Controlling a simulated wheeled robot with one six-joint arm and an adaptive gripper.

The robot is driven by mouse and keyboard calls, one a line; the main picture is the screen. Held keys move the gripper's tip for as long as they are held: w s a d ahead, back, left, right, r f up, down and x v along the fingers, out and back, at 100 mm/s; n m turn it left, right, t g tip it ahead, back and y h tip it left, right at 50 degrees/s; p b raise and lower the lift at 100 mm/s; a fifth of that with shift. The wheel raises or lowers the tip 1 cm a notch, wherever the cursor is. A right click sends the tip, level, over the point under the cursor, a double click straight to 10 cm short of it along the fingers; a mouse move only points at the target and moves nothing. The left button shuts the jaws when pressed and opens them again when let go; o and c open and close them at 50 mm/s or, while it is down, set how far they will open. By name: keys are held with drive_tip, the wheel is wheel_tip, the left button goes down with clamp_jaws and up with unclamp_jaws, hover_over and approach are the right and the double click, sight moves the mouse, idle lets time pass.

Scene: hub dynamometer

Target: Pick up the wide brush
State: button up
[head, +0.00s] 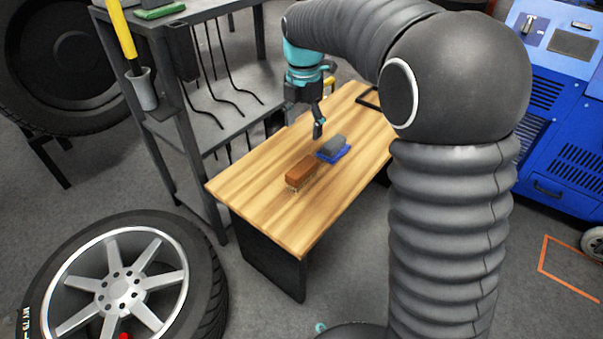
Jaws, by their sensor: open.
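A brown block with pale bristles under it, which looks like the wide brush (300,172), lies on the wooden table (262,205) near its middle. My gripper (318,130) hangs over the table, fingers pointing down, beyond the brush and a little to its right. It looks empty and apart from the brush. It is open, though the gap between the fingers is hard to see from here.
A grey metal shelf rack (222,128) with hanging dark rods stands along the table's left side. A wheel (119,287) lies at the lower left. A blue machine (556,100) stands at the right. The table's near end is clear. My arm hides part of the table's right side.

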drive_tip(key=b, duration=0.1)
hover_over(302, 166)
wheel_tip(302, 166, down, 8)
drive_tip(key=shift+w+d+r, duration=0.1)
drive_tip(key=shift+s+f+b, duration=0.2)
drive_tip(key=shift+f+b, duration=0.6)
drive_tip(key=shift+f, duration=2.05)
drive_tip(key=c, duration=1.3)
drive_tip(key=shift+r, duration=0.1)
drive_tip(key=shift+r, duration=0.45)
wheel_tip(302, 166, up, 4)
drive_tip(key=shift+d+f+p, duration=0.1)
drive_tip(key=shift+f+p, duration=0.1)
drive_tip(key=shift+p, duration=0.4)
drive_tip(key=d+r, duration=0.2)
drive_tip(key=d, duration=0.1)
drive_tip(key=s+d+r, duration=0.1)
drive_tip(key=d+r, duration=0.1)
drive_tip(key=d, duration=0.2)
drive_tip(key=s+d+r+p, duration=0.1)
drive_tip(key=d+r, duration=0.1)
drive_tip(key=d, duration=0.2)
drive_tip(key=shift+s+r, duration=0.2)
